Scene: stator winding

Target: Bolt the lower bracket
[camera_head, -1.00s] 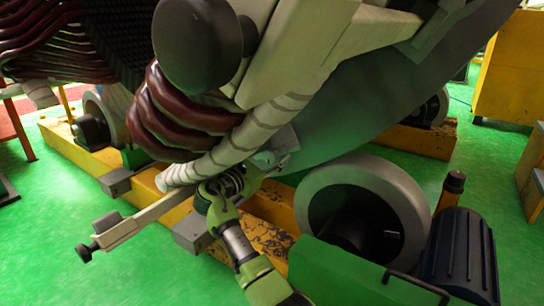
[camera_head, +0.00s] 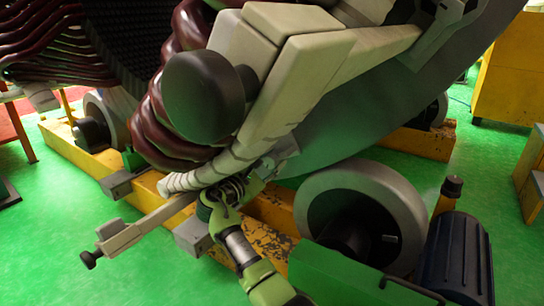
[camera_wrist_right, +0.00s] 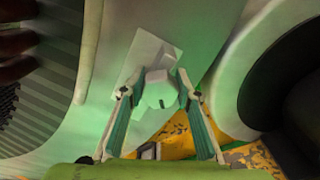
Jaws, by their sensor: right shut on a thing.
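My right gripper (camera_head: 262,172) is at the lower rim of the big grey-green stator housing (camera_head: 355,115). In the right wrist view, the two fingers of my right gripper (camera_wrist_right: 154,86) stand on either side of a pale angular block (camera_wrist_right: 158,94) and are shut on it. The block lies against a flat pale plate (camera_wrist_right: 143,55) on the housing. These look like the lower bracket. In the head view the pale bracket piece (camera_head: 287,147) shows just above the fingers, partly covered. I cannot make out a bolt. My left gripper cannot be made out.
Grey rollers (camera_head: 401,195) carry the housing above a yellow worn frame (camera_head: 268,240). Maroon winding coils (camera_head: 150,125) hang at the left. A ribbed dark motor (camera_head: 458,262) stands at lower right. Green floor (camera_head: 60,235) is open at lower left.

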